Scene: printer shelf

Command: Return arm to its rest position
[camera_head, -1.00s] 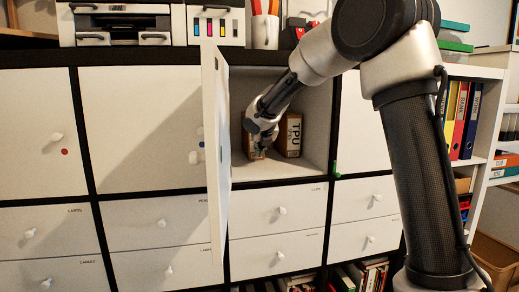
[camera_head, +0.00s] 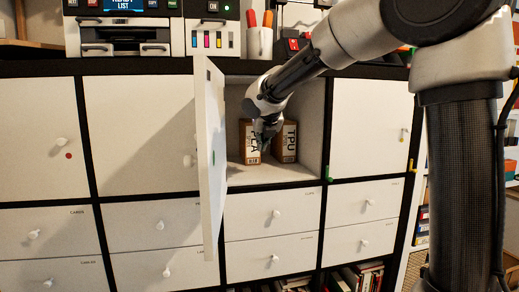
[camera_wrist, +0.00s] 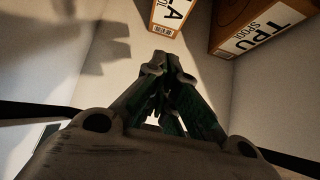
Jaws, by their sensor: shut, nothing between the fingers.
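My gripper (camera_head: 264,143) is at the end of my arm, which reaches into an open shelf compartment (camera_head: 306,172). In the wrist view my gripper (camera_wrist: 168,62) has its fingertips together with nothing between them. A brown box with a white PLA label (camera_head: 249,150) stands in the compartment just behind and left of the fingers, partly hidden by them. It also shows at the top of the wrist view (camera_wrist: 170,14). A TPU spool box (camera_head: 288,142) stands to its right, clear of the fingers, and shows at the upper right of the wrist view (camera_wrist: 260,28).
The white door (camera_head: 211,160) stands open at the compartment's left side, close to my arm. Closed white doors and drawers (camera_head: 270,215) surround the opening. A printer (camera_head: 125,30) and a cup of pens (camera_head: 259,42) stand on top.

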